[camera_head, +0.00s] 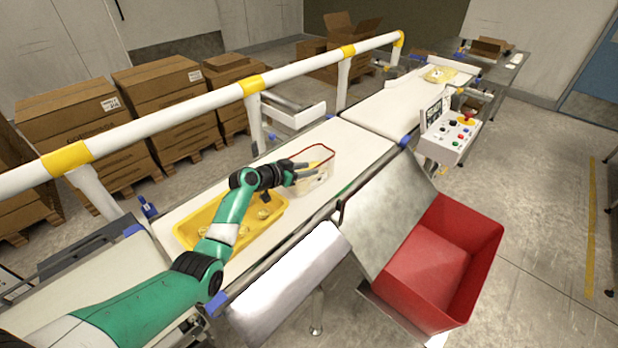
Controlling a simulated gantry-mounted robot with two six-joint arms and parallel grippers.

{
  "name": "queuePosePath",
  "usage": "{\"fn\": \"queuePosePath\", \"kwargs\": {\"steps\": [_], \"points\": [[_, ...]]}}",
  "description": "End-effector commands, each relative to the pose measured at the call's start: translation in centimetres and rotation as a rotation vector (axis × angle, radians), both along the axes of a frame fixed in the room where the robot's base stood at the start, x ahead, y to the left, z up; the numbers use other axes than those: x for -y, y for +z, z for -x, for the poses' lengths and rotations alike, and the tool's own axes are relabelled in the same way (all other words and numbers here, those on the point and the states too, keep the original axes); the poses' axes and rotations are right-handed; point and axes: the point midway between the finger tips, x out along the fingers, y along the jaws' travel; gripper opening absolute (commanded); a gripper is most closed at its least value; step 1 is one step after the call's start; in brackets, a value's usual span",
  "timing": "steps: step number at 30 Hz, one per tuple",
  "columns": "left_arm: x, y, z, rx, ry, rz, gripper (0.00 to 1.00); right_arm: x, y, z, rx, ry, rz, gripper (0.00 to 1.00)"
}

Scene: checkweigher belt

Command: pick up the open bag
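A pale, see-through open bag (325,181) with a dark red rim stands upright on the white belt, near the middle of the camera_head view. My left gripper (312,169) is at the bag's left side, near its upper part. Its two grey fingers look apart and overlap the bag in the picture; I cannot tell whether they touch it. The fingers hide part of the bag's near left side. My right gripper is not in view.
A yellow tray (187,231) with several small pale items lies on the belt under my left arm. A red bin (474,252) stands at a metal chute (385,225) on the right. A control box (452,134) and white guard rail (205,104) flank the belt. A yellow packet (437,75) lies farther back.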

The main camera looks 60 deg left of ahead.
Motion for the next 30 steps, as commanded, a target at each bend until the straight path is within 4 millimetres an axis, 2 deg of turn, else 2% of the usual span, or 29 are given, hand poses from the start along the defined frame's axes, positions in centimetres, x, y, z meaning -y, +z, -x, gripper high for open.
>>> {"fn": "queuePosePath", "kwargs": {"steps": [3, 7, 17, 23, 24, 30], "points": [[-0.2, -1.3, -1.8, -0.001, -0.003, 0.000, 0.39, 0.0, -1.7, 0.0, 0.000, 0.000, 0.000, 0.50], [-0.6, -1.9, -3.3, 0.000, -0.002, 0.001, 0.39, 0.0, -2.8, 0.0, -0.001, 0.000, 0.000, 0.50], [-0.8, -1.8, -3.9, 0.000, -0.001, 0.000, 0.39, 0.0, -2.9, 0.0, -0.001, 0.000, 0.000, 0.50], [-0.8, -1.8, -3.9, -0.001, -0.001, 0.001, 0.03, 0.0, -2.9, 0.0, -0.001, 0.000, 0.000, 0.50], [-0.8, -1.8, -3.9, -0.001, -0.001, 0.001, 0.00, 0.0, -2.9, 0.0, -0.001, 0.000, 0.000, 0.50], [-0.8, -1.8, -3.9, -0.001, -0.001, 0.001, 0.00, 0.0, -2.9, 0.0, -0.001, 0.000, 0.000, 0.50]]}}
